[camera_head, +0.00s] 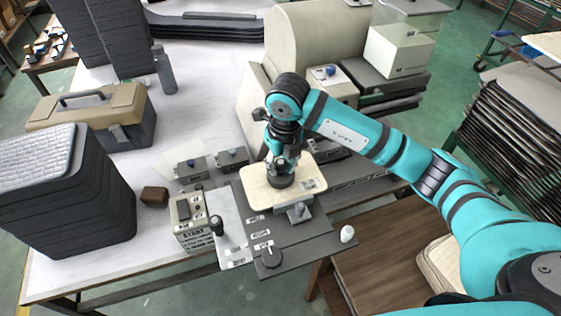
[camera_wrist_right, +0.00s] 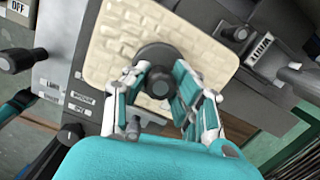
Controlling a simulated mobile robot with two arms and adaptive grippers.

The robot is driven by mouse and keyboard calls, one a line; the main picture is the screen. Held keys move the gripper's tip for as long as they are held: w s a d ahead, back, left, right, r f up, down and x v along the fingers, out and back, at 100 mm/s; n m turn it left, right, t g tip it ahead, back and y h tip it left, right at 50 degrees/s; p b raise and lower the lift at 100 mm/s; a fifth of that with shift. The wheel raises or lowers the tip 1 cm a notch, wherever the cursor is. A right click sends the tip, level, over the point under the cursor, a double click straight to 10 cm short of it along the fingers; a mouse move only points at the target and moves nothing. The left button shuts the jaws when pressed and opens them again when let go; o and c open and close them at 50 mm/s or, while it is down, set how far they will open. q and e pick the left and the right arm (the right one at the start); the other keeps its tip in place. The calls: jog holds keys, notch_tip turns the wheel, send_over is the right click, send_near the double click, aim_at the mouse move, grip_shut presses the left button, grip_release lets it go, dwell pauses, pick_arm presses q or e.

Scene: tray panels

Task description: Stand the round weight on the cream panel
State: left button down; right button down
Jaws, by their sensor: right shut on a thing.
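The cream panel (camera_head: 258,191) lies flat on the dark fixture in the middle of the head view, and it fills much of the wrist view (camera_wrist_right: 110,38). The round weight (camera_wrist_right: 155,58) is dark with a knob on top. It stands upright over the middle of the panel, and it also shows in the head view (camera_head: 281,182). My right gripper (camera_wrist_right: 160,85) has its fingers on both sides of the knob and is shut on it. Whether the weight's base touches the panel is hard to tell.
A control box (camera_head: 192,220) and a grey plate with a black knob (camera_head: 217,225) stand left of the panel. A dark base (camera_head: 290,250) with labels lies in front. A beige toolbox (camera_head: 75,112) and stacked dark trays (camera_head: 100,200) stand farther left.

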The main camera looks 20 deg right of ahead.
aim_at(283, 166)
jog(key=shift+f, duration=0.15)
jog(key=c, duration=1.1)
grip_release()
jog(key=shift+r, duration=0.2)
notch_tip(283, 166, up, 12)
jog(key=s+b, duration=0.1)
jog(key=b, duration=0.1)
jog(key=shift+s+b, duration=0.2)
jog(key=shift+b, duration=0.1)
jog(key=shift+d, duration=0.1)
